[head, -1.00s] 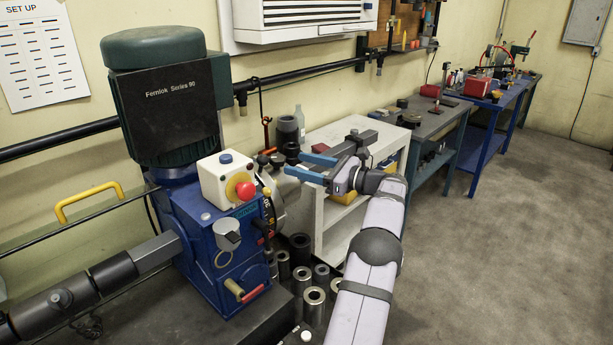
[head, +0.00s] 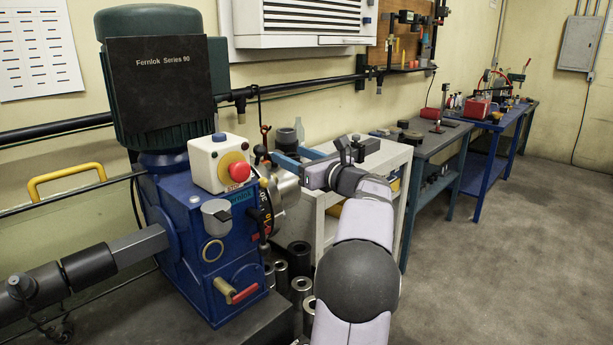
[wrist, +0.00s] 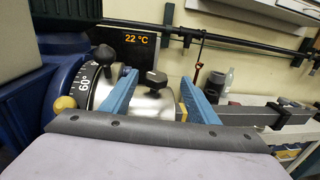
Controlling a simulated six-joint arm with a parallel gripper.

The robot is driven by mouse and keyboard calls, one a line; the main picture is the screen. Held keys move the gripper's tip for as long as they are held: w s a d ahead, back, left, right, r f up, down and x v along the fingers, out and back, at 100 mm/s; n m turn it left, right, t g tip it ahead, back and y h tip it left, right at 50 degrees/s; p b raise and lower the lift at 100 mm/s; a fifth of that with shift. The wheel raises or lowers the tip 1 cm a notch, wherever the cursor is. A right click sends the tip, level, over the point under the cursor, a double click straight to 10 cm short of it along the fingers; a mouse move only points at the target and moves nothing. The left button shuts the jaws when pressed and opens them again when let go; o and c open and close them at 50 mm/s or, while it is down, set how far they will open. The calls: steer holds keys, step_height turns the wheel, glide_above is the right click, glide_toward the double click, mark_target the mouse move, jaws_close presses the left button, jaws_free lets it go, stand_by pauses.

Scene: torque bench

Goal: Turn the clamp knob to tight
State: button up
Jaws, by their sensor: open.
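The blue machine (head: 205,235) stands at the left in the head view, with a silver round head (head: 286,188) on its right side. In the wrist view a dark lobed knob, which looks like the clamp knob (wrist: 156,78), sits on the silver head (wrist: 140,103). My gripper (wrist: 158,77) is open, its blue fingers appearing on either side of that knob. I cannot tell whether they touch it. In the head view my gripper (head: 290,152) is just above and behind the silver head, and the knob cannot be made out there.
A dark ball-ended lever (wrist: 103,56) and a 60° scale (wrist: 84,78) are left of the fingers. A red stop button (head: 239,171) is on the machine. Metal cylinders (head: 300,288) stand below. A white cart (head: 330,190) is behind my arm. The floor at right is clear.

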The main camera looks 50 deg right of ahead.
mark_target(282, 153)
steer(key=shift+m+h, duration=0.7)
steer(key=shift+h, duration=0.2)
steer(key=w, duration=0.2)
steer(key=w+p, duration=0.1)
steer(key=w+f, duration=0.1)
steer(key=w, duration=0.1)
steer(key=shift+w+d+p, duration=0.1)
steer(key=shift+w+p, duration=0.25)
steer(key=n+y+p, duration=0.1)
steer(key=p, duration=0.2)
steer(key=shift+s+d+r+y, duration=0.1)
steer(key=shift+d+y, duration=0.05)
steer(key=shift+y, duration=0.25)
steer(key=n+y+p, duration=0.1)
steer(key=p, duration=0.3)
steer(key=shift+n+y, duration=0.4)
steer(key=n+y+p, duration=0.1)
steer(key=p, duration=0.2)
steer(key=shift+d, duration=0.1)
steer(key=n+y+p, duration=0.1)
steer(key=y+p, duration=0.1)
steer(key=p, duration=0.3)
steer(key=shift+y+p, duration=0.3)
steer(key=shift+p, duration=0.3)
